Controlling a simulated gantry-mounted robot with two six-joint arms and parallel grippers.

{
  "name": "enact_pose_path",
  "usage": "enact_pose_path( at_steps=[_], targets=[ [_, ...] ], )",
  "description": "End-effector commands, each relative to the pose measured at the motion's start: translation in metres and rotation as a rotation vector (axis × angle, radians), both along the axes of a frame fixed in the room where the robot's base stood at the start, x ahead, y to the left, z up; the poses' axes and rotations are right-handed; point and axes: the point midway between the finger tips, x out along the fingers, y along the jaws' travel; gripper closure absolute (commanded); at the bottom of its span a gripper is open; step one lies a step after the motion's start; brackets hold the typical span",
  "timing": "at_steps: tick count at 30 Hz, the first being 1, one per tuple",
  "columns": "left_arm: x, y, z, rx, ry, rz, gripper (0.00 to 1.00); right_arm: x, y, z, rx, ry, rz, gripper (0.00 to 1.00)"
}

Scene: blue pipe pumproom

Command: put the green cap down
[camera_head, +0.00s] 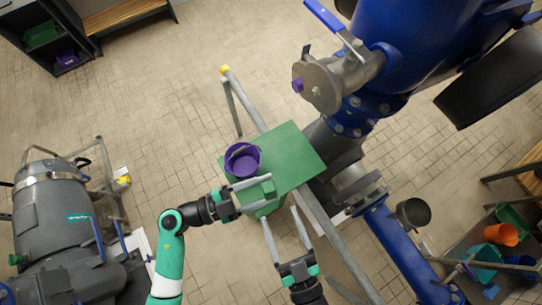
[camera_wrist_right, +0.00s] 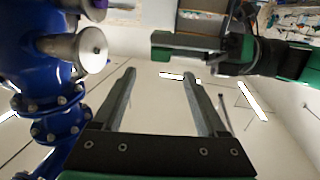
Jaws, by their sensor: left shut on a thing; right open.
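The green cap (camera_head: 264,191) is between the fingers of my left gripper (camera_head: 260,192), which is shut on it. The cap is over the front left edge of a green tabletop (camera_head: 296,150); I cannot tell whether it touches the surface. My left gripper (camera_wrist_right: 190,45) also shows at the top of the right wrist view. My right gripper (camera_head: 284,236) is open and empty, below the cap in the head view. Its spread fingers also show in the right wrist view (camera_wrist_right: 160,90), with nothing between them.
A purple bucket (camera_head: 242,162) stands on the tabletop, just behind the left gripper. A grey rail (camera_head: 319,216) runs beside the tabletop. A large blue pipe (camera_head: 400,245) with a valve is at right. The right part of the tabletop is clear.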

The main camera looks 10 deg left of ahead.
Motion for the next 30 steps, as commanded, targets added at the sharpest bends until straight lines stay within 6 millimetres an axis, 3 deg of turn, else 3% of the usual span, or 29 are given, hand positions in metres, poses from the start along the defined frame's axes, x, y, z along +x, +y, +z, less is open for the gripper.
enact_pose_path(
  at_steps=[12,23,30],
  targets=[
    [0.0,0.0,0.0,0.0,0.0,0.0,1.0,0.056,0.035,0.0,0.0,0.0,-0.001,0.25],
    [0.0,0.0,0.0,0.0,0.0,0.0,1.0,0.063,0.04,0.0,-0.001,0.0,0.0,0.25],
    [0.0,0.0,0.0,0.0,0.0,0.0,1.0,0.063,0.04,0.0,-0.001,0.0,0.0,0.65]
  ],
)
